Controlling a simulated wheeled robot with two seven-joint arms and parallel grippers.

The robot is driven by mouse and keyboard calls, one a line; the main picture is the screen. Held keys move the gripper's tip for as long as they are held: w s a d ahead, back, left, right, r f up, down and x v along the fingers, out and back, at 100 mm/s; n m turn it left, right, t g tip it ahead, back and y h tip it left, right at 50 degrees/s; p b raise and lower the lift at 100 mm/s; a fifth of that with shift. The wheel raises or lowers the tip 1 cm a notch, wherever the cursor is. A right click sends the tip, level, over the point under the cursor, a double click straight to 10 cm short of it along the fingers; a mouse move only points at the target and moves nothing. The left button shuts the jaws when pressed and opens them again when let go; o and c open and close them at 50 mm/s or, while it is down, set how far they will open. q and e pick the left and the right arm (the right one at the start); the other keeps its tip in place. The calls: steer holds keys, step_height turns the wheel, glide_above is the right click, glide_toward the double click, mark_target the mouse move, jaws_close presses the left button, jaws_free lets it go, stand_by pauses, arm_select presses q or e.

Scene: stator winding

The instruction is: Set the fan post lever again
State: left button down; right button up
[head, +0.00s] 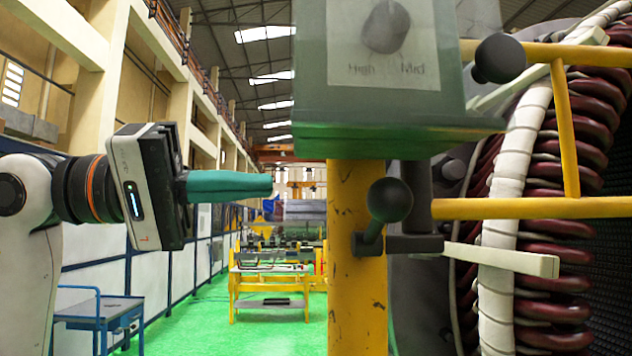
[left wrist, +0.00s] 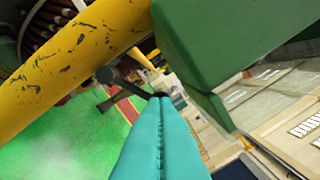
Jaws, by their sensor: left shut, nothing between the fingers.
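The yellow post (head: 357,270) stands upright at the centre of the head view. A dark lever with a ball knob (head: 390,200) is mounted on it, and its ball is tilted up. The lever also shows in the left wrist view (left wrist: 106,76), just beyond my fingertips. My left gripper (head: 270,185) has teal fingers that are shut and empty. They point right, level with the lever's ball and left of the post, apart from the post in the head view. In the left wrist view the fingertips (left wrist: 160,100) overlap the lever's arm; contact cannot be told. My right gripper is out of view.
A green control box (head: 400,140) with a dial marked High and Mid sits atop the post. Yellow rails (head: 530,208) and the large wound stator (head: 570,250) fill the right side. A blue trolley (head: 100,315) and a yellow bench (head: 268,285) stand on the floor behind.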

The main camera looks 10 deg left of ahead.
mark_target(378, 222)
arm_select(q)
steer(key=p+x, duration=0.3)
steer(key=x, duration=0.6)
steer(key=shift+d+p, duration=0.4)
